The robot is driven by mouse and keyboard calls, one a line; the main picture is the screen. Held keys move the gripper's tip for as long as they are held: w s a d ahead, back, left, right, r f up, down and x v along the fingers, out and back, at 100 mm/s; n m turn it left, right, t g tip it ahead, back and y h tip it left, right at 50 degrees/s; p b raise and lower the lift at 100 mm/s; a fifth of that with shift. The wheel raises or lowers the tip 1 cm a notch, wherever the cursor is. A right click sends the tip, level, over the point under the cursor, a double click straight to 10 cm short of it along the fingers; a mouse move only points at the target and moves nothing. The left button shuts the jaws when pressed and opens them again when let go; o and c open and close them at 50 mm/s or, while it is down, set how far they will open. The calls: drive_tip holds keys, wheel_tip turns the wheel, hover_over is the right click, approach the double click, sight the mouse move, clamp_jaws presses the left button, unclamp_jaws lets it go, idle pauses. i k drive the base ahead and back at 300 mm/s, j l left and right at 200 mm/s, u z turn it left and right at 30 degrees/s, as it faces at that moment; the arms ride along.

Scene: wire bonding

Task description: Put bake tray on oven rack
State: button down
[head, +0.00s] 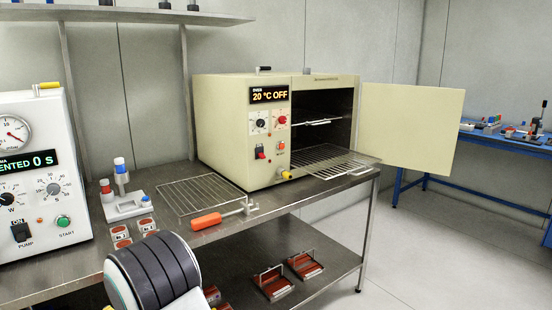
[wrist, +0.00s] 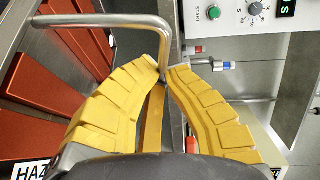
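In the wrist view, the yellow fingers of my gripper (wrist: 168,70) close around the bent metal rod handle (wrist: 110,20) of a tray. This tray (wrist: 45,75), with orange-red strips in it, fills the left side and is cut off by the frame. My gripper is outside the head view, where part of my arm shows at the bottom. The cream oven (head: 235,120) stands open on the bench and reads 20 °C OFF. A wire oven rack (head: 325,160) sticks out of its lower opening. Another rack (head: 318,122) shows higher inside.
The open oven door (head: 410,128) extends right. A wire grid (head: 200,195) and an orange-handled tool (head: 208,221) lie left of the oven. A machine with a gauge (head: 40,180) stands at the far left. Handled trays (head: 275,280) sit on the lower shelf.

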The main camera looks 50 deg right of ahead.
sight(339, 157)
drive_tip(key=k+l+u, duration=0.2)
drive_tip(key=l, duration=0.25)
drive_tip(key=l+u, duration=0.2)
drive_tip(key=l, duration=0.25)
drive_tip(key=k+l+u, duration=0.2)
drive_tip(key=l, duration=0.2)
drive_tip(key=k+l+u, duration=0.2)
drive_tip(key=l, duration=0.25)
drive_tip(key=k+l+u, duration=0.2)
drive_tip(key=l, duration=0.15)
drive_tip(key=k+l+u, duration=0.2)
drive_tip(key=l, duration=0.15)
